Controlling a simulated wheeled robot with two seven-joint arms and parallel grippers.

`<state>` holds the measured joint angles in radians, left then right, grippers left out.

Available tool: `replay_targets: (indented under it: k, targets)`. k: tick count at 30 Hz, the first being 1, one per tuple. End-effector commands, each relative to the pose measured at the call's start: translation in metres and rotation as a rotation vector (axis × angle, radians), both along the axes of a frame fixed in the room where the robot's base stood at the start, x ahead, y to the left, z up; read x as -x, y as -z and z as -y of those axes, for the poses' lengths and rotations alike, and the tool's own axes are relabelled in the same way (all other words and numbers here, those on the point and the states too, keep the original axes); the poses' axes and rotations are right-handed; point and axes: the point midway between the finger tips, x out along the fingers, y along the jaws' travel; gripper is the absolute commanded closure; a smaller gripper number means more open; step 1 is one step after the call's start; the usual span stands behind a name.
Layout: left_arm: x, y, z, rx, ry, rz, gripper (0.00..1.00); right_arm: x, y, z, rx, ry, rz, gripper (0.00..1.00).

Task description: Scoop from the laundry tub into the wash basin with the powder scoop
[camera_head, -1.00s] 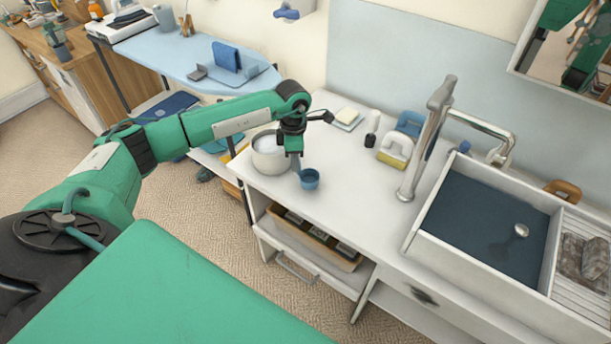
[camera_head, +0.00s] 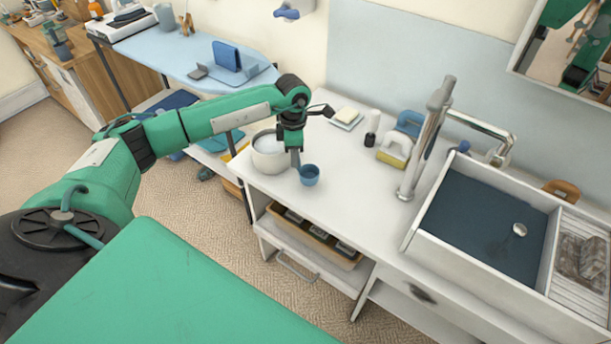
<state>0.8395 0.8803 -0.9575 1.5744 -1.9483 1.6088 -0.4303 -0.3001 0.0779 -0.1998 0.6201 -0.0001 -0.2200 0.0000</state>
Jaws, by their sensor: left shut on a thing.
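The powder scoop (camera_head: 310,176) has a small blue cup and a grey handle. My left gripper (camera_head: 295,150) is shut on its handle, with the cup hanging just above or at the counter; I cannot tell if they touch. A white round tub (camera_head: 268,160), which looks like the laundry tub, stands directly left of the scoop. Its inside is pale, and my gripper partly covers its right side. The sink-like wash basin (camera_head: 478,222), dark blue inside with a white rim, is at the right. Whether the scoop holds anything is not clear. My right gripper is out of view.
A tall metal faucet (camera_head: 425,140) stands between the scoop and the basin. A soap dish (camera_head: 346,120), a dark-based white bottle (camera_head: 372,128) and brushes (camera_head: 395,150) stand behind. The front counter (camera_head: 350,190) is clear. An ironing board (camera_head: 185,55) is at the back left.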

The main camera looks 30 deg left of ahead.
Motion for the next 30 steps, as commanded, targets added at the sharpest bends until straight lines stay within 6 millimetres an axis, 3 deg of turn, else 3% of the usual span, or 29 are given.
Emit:
replay_targets:
  k: [8,30]
  targets:
    - [0.0,-0.003,0.0,0.001,0.0,0.001,1.0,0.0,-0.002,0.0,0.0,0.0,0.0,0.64]
    - [0.0,-0.047,0.0,0.001,0.001,0.001,1.0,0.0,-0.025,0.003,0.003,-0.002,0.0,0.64]
